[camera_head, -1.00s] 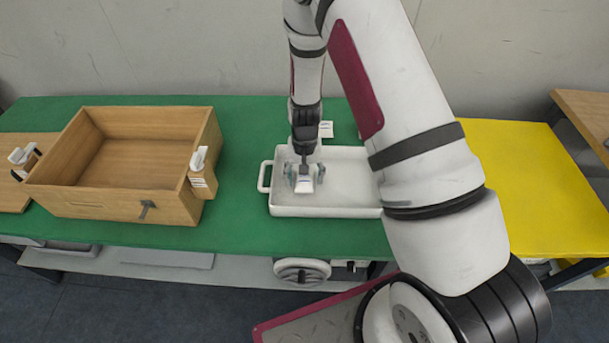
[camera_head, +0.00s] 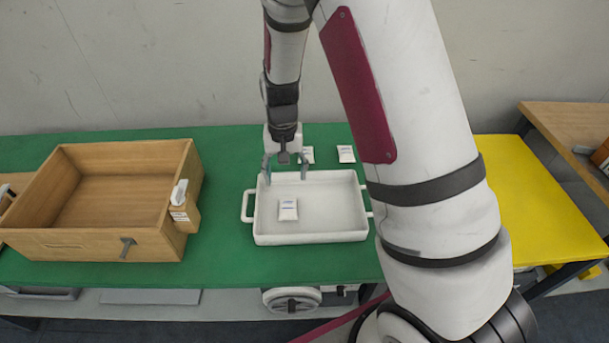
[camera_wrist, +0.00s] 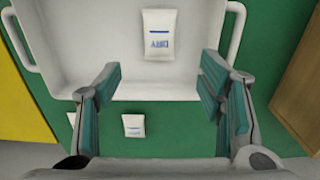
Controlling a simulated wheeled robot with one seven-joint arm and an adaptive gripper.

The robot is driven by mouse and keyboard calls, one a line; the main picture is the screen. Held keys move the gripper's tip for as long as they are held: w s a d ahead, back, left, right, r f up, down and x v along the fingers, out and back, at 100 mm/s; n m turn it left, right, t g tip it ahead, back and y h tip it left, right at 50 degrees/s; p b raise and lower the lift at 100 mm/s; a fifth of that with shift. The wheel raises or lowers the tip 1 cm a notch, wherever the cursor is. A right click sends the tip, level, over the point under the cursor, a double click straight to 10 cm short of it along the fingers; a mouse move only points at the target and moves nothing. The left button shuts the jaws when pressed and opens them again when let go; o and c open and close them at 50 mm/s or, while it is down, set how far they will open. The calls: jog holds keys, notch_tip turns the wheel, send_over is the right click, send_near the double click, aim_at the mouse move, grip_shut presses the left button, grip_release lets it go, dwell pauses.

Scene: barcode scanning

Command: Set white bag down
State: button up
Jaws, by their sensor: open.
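A white bag (camera_head: 288,209) with a small blue mark lies flat in the left part of the white tray (camera_head: 312,238). It also shows in the wrist view (camera_wrist: 159,36), near the top, with blue lettering on it. My gripper (camera_head: 286,176) is open and empty. It is above the back left part of the tray, apart from the bag. In the wrist view its two fingers (camera_wrist: 162,98) are spread wide, with nothing between them.
Two more white bags, one (camera_head: 307,154) and another (camera_head: 346,153), lie on the green table (camera_head: 225,160) behind the tray. A wooden box (camera_head: 90,243) stands at the left. A yellow surface (camera_head: 520,190) is at the right. Green table is clear between box and tray.

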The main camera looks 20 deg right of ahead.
jog(key=s+r+n+t, duration=0.1)
jog(key=s+r, duration=0.4)
jog(key=r, duration=0.4)
jog(key=s+r+n+t, duration=0.1)
jog(key=s+r, duration=0.3)
jog(key=r, duration=0.5)
jog(key=s+r+n+t, duration=0.1)
jog(key=s+r, duration=0.3)
jog(key=s, duration=0.5)
jog(key=s+r+n, duration=0.1)
jog(key=s+r, duration=0.3)
jog(key=s, duration=0.5)
jog(key=shift+s+r+t, duration=0.15)
jog(key=shift+r+t, duration=0.15)
jog(key=shift+t, duration=0.1)
jog(key=shift+d, duration=0.1)
jog(key=shift+r+p, duration=0.65)
jog(key=shift+r, duration=0.2)
